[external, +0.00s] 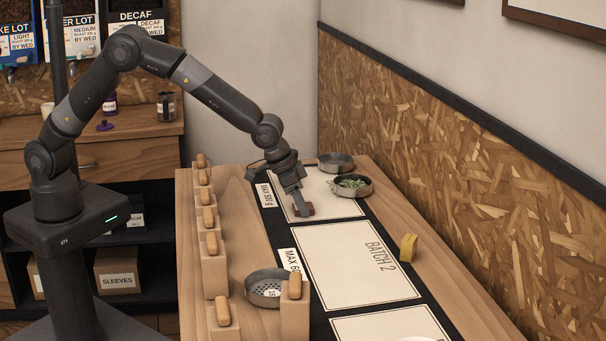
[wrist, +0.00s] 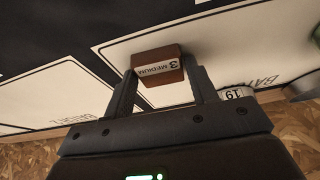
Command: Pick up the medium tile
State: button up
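The medium tile (wrist: 160,66) is a small brown block with a white label reading "3 MEDIUM". In the wrist view it lies between the two fingertips of my gripper (wrist: 159,68). The fingers stand close along its left and right sides; I cannot tell whether both press on it. In the external view my gripper (external: 299,198) points down over the far cream card (external: 326,211), and the tile (external: 306,210) shows at its fingertips, at or just above the card. Part of the tile is hidden by the fingers there.
Two metal tins, one empty (external: 336,161) and one with green beans (external: 352,187), stand just beyond the gripper. A yellow piece (external: 408,247) lies right. The "BATCH 2" card (external: 355,265) is clear.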

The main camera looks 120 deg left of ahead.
jog(key=c, duration=0.6)
